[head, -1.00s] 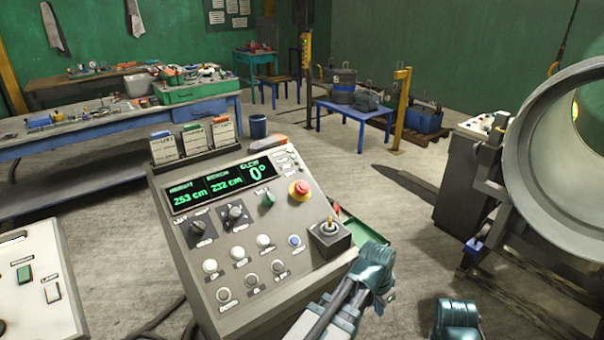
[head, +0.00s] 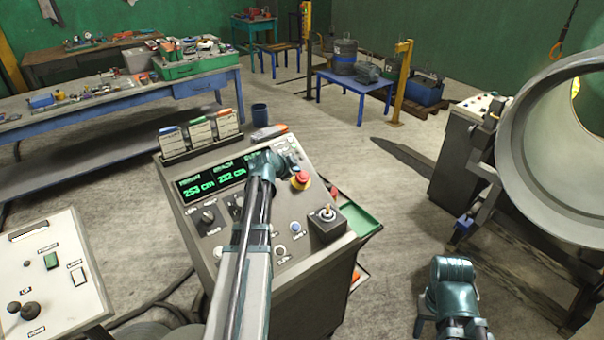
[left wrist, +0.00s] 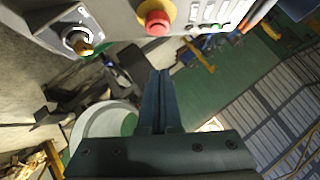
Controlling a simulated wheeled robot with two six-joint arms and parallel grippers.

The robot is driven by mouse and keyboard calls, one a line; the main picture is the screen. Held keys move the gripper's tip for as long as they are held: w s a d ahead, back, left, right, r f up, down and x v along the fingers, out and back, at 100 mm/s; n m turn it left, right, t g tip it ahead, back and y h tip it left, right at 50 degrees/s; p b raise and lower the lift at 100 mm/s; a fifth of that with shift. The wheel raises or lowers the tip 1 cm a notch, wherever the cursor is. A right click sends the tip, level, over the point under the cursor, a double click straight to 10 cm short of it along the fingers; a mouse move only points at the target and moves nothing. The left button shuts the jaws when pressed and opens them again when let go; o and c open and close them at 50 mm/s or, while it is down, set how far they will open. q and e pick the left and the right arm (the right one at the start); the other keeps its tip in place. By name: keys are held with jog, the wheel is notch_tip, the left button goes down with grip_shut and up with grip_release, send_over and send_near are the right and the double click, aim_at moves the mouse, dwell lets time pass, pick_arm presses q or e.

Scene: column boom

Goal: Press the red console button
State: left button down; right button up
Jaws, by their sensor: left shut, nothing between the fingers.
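The red button (head: 300,180) is a mushroom cap on a yellow base, on the upper right of the grey console's sloped face (head: 320,262). My left arm reaches across the console. Its gripper (head: 289,160) is beside the button, toward the display; its fingers are hard to make out there. In the left wrist view the red button (left wrist: 155,18) is at the top, and my left gripper's fingers (left wrist: 159,72) are shut and empty just below it in the picture, with a visible gap. My right arm shows at the lower right; its gripper is out of view.
The display (head: 205,186) is partly hidden by my arm, as are several knobs. A large grey ring (head: 520,150) is at the right. Open floor lies between.

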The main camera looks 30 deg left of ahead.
pick_arm(q)
jog(key=b, duration=0.7)
send_over(306, 175)
jog(key=s+d, duration=0.2)
jog(key=s, duration=0.2)
notch_tip(306, 175, down, 6)
jog(key=f, duration=0.1)
jog(key=shift+w+a+f+b, duration=0.3)
jog(key=shift+a+f+b, duration=0.3)
jog(key=shift+f+b, duration=0.25)
jog(key=shift+w+a+f+b, duration=0.1)
jog(key=shift+a+f+b, duration=0.3)
jog(key=shift+f+b, duration=0.05)
jog(key=shift+r, duration=0.1)
